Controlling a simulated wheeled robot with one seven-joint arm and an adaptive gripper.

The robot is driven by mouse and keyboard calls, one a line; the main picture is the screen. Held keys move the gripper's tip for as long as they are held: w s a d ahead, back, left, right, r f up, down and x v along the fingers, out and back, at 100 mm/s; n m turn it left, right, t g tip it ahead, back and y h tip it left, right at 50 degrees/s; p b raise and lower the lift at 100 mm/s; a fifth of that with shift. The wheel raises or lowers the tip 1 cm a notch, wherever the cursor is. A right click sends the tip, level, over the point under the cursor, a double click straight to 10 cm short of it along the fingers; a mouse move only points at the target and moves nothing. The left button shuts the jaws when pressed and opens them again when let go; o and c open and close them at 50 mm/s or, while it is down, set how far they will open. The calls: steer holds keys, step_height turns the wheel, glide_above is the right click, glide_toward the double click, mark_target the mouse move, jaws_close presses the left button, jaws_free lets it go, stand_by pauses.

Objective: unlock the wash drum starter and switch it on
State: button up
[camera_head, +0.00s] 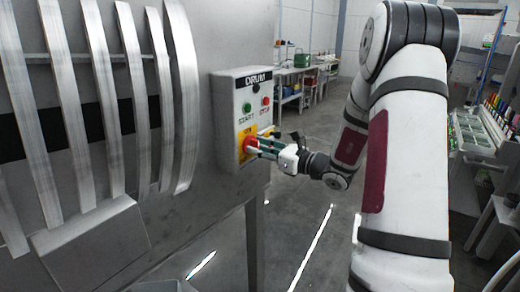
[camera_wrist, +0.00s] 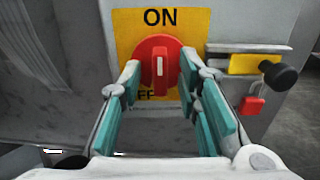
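The grey control box (camera_head: 228,105), labelled DRUM, is mounted on the machine's side. It has a green START button (camera_head: 247,107) and a red STOP button (camera_head: 266,101). Below them is a yellow plate (camera_wrist: 128,22) with ON at the top and partly hidden lettering at lower left. On it sits a red rotary switch (camera_wrist: 160,62), its white mark upright, towards ON. My gripper (camera_wrist: 159,72) is open, its fingertips on either side of the switch, with gaps to its central grip. Right of the plate is a yellow slide (camera_wrist: 243,64) with a black knob (camera_wrist: 280,75). A red tag or padlock (camera_wrist: 251,106) hangs below it.
Curved metal slats (camera_head: 105,90) of the drum machine stand on the left. Benches (camera_head: 295,75) with equipment are at the back. A rack of coloured items (camera_head: 475,130) is on the right. The floor between is open.

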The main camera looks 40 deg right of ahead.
steer(key=v, duration=1.2)
steer(key=s+a+r+n+g+y, duration=0.15)
steer(key=s+a+n+g, duration=0.4)
steer(key=a, duration=0.75)
steer(key=s+a+r+n+g+y, duration=0.1)
steer(key=s+a+n+g+y, duration=0.1)
steer(key=a+n+g, duration=0.75)
steer(key=s+a+r+n+t+h, duration=0.3)
steer(key=s+n+h, duration=0.6)
steer(key=n, duration=0.8)
steer(key=shift+s+a+h, duration=0.15)
steer(key=shift+s+h, duration=0.2)
steer(key=shift+s, duration=1)
steer(key=shift+r, duration=0.15)
